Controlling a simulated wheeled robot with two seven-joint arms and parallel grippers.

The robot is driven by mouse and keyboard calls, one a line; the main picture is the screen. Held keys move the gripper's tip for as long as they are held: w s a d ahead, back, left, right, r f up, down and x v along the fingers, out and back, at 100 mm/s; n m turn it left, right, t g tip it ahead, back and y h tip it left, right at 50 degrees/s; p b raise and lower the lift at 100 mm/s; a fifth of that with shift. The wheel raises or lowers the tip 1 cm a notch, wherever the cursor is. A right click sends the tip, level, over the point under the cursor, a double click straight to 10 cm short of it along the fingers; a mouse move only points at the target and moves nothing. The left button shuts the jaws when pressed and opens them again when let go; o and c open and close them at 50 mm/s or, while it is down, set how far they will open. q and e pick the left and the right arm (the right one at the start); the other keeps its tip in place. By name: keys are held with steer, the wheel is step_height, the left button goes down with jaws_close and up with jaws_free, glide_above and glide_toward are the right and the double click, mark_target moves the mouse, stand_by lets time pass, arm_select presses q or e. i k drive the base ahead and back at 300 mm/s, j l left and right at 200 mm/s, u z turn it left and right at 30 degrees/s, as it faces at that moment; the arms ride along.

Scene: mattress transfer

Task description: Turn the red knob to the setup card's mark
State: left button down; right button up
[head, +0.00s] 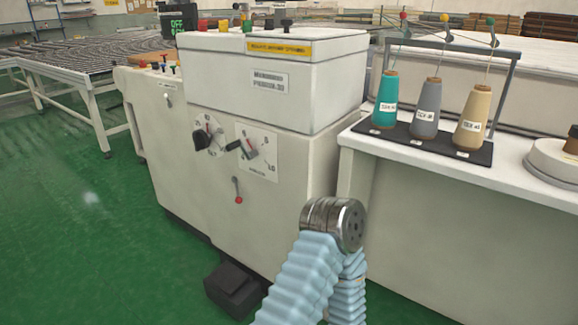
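I cannot tell which part is the red knob. A white printed card (270,82) is on the upper housing; its text is unreadable. Neither gripper shows; only my blue-sleeved arm is in view, at the lower middle.
A table at the right holds a black tray (399,142) with teal (385,104), grey (424,112) and tan (472,114) thread cones. A dark box (232,289) is on the floor by the machine. A roller conveyor (85,58) stands at back left. Green floor is open at left.

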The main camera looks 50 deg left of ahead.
mark_target(202, 26)
steer(key=u, duration=1.7)
steer(key=i+j+z, duration=0.2)
steer(key=i+j, duration=0.2)
steer(key=j, duration=0.25)
steer(key=i+j+z, duration=0.1)
steer(key=j, duration=0.25)
steer(key=i+j+z, duration=0.1)
steer(key=i+j, duration=0.15)
steer(key=j, duration=0.15)
steer(key=i+j+z, duration=0.1)
steer(key=j, duration=0.25)
steer(key=i+j+z, duration=0.1)
steer(key=j, duration=0.3)
steer(key=i+j+z, duration=0.1)
steer(key=i+j, duration=0.15)
steer(key=j, duration=0.2)
steer(key=i+j+z, duration=0.1)
steer(key=j, duration=0.3)
